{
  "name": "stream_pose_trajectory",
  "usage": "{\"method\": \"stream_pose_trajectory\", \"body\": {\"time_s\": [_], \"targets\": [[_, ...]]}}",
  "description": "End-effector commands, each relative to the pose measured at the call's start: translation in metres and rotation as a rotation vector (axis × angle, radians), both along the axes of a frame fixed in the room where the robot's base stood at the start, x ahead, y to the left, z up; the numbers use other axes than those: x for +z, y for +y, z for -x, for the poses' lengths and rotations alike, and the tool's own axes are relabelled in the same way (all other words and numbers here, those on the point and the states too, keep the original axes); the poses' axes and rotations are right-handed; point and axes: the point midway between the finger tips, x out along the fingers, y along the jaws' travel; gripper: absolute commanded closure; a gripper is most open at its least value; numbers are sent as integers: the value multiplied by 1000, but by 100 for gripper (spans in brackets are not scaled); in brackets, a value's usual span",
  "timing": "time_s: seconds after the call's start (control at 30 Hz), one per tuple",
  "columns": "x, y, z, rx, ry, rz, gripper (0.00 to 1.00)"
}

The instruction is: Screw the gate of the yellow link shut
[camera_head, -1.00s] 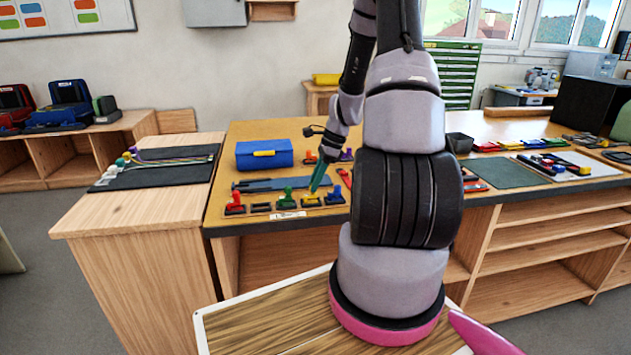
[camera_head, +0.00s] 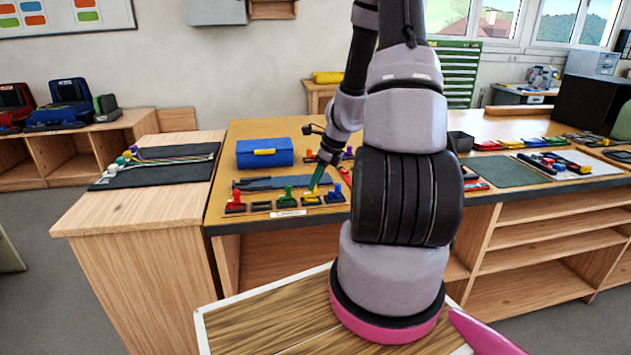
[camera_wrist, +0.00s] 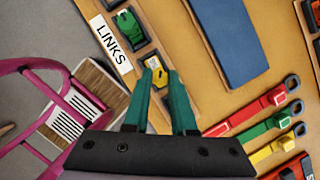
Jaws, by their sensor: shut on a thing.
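The yellow link (camera_head: 311,197) stands in its dark holder in the row along the front edge of the bench. In the head view my gripper (camera_head: 314,187) is tilted over the link from above. I cannot tell how far the gate is screwed.
A green link (camera_head: 287,196), a red link (camera_head: 235,203) and a blue link (camera_head: 334,195) stand close by in the same row. A white LINKS label (camera_wrist: 111,44) lies in front. A blue box (camera_head: 264,154) and a flat blue-grey piece (camera_wrist: 222,38) lie behind.

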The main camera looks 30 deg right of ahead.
Motion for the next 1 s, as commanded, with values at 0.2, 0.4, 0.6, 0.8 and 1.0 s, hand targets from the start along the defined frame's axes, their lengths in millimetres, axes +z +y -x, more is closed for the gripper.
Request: {"method": "stream_pose_trajectory", "body": {"time_s": [0.2,0.4,0.6,0.8,1.0], "targets": [[0,1,0,-93,0,-1,100],[0,1,0,-169,-3,-2,100],[-2,3,2,-219,7,1,100],[-3,4,3,-261,11,-1,100],[-1,4,1,-316,1,1,100]]}}
